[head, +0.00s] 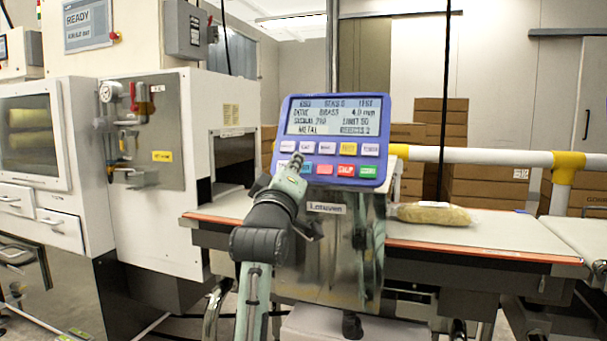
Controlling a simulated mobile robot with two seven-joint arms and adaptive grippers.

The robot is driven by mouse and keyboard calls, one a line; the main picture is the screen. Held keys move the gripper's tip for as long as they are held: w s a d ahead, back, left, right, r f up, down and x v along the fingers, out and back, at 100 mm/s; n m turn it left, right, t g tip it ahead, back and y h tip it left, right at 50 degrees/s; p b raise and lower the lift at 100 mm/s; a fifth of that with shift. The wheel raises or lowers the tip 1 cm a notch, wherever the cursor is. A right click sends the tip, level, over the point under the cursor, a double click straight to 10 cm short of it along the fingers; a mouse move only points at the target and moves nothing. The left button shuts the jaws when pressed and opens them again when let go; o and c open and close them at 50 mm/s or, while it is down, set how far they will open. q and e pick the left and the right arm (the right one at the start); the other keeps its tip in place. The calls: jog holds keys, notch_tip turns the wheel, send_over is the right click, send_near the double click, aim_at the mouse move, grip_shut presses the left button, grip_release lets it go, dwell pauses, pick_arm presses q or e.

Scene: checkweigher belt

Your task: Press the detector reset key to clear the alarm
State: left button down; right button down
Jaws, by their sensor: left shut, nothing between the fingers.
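The detector's blue control panel (333,140) stands upright above the belt. Its screen (334,116) shows several lines of text, including what looks like "METAL" and "REJECTS 2". The labels are too small to read surely, so I cannot tell which is reset. My left gripper (297,159) is shut and empty, its tip in front of the left keys. Contact cannot be told. My right gripper is out of view.
A filled bag (433,214) lies on the conveyor belt (480,231) right of the panel. A yellow-and-white rail (480,156) runs behind it. A white machine (150,200) with a gauge stands left. Stacked cartons (440,125) are at the back.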

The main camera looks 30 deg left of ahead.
pick_arm(q)
jog(key=shift+w+a+f, duration=0.1)
jog(key=shift+w+f, duration=0.15)
jog(key=shift+w, duration=0.25)
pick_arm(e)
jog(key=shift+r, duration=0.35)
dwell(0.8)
pick_arm(q)
jog(key=shift+w+a+f, duration=0.1)
jog(key=shift+w+f, duration=0.05)
jog(key=shift+w, duration=0.2)
jog(key=shift+w+a+f, duration=0.1)
jog(key=shift+w+f, duration=0.1)
jog(key=shift+w, duration=0.2)
dwell(0.6)
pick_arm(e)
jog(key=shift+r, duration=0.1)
pick_arm(q)
jog(key=shift+s+r, duration=0.1)
jog(key=shift+s, duration=0.05)
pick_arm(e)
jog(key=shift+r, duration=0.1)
pick_arm(q)
jog(key=shift+s+r+p, duration=0.2)
jog(key=shift+s+p, duration=0.15)
jog(key=shift+p, duration=0.1)
jog(key=shift+s+d, duration=0.2)
jog(key=shift+s, duration=0.05)
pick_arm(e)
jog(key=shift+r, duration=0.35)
